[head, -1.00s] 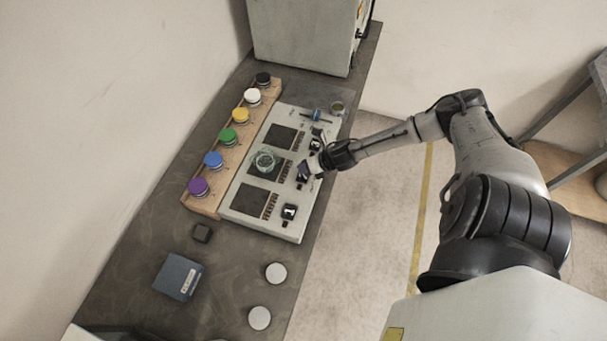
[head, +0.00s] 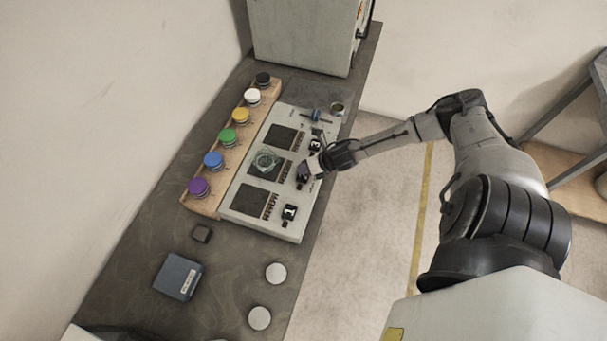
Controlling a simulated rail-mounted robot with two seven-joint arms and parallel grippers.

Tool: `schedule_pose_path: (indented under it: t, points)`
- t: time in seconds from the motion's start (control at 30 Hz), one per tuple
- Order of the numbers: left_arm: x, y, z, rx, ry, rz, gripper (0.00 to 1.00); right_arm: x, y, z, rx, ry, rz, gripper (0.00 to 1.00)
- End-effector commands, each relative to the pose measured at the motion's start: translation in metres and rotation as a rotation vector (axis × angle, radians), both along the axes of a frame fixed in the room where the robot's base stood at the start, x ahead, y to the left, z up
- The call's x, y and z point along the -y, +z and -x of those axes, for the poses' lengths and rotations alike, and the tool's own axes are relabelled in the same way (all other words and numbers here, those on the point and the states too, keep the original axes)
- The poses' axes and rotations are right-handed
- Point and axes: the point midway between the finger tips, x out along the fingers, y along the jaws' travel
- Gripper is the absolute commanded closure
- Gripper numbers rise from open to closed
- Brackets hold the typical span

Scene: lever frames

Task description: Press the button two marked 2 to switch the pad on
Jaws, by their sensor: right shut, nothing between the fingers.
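The pale control panel (head: 262,226) lies on the dark bench with several black square pads in a row. A clear round dish sits on the middle pad (head: 262,177). Black buttons with pale marks run along the panel's right side; the nearest one (head: 289,212) shows in full. My right gripper (head: 304,174) is shut and empty, its tip over the middle button, which it mostly hides. I cannot read the button's mark or tell whether the tip touches it. My left gripper is not in view.
A wooden rack (head: 205,205) with several coloured round knobs runs along the panel's left side. A grey cabinet (head: 302,35) stands at the far end.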

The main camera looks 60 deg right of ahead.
Motion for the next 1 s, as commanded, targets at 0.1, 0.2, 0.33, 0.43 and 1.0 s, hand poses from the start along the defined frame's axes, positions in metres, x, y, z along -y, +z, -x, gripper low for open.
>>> schedule_pose_path:
  t: [0.1,0.2,0.33,0.43,1.0]
  points:
    - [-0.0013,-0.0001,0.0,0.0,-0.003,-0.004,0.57,0.0,0.0,0.0,0.0,0.0,0.0,1.0]
    - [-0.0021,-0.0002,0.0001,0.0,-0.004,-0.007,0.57,0.0,0.0,0.0,0.0,0.0,0.0,1.0]
    - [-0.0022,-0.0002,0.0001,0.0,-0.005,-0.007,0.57,0.0,0.0,0.0,0.0,0.0,0.0,1.0]
    - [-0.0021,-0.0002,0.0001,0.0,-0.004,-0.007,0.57,0.0,0.0,0.0,0.0,0.0,0.0,1.0]
    - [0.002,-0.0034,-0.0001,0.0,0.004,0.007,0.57,-0.0003,-0.0094,0.0001,-0.001,0.0,-0.001,1.0]
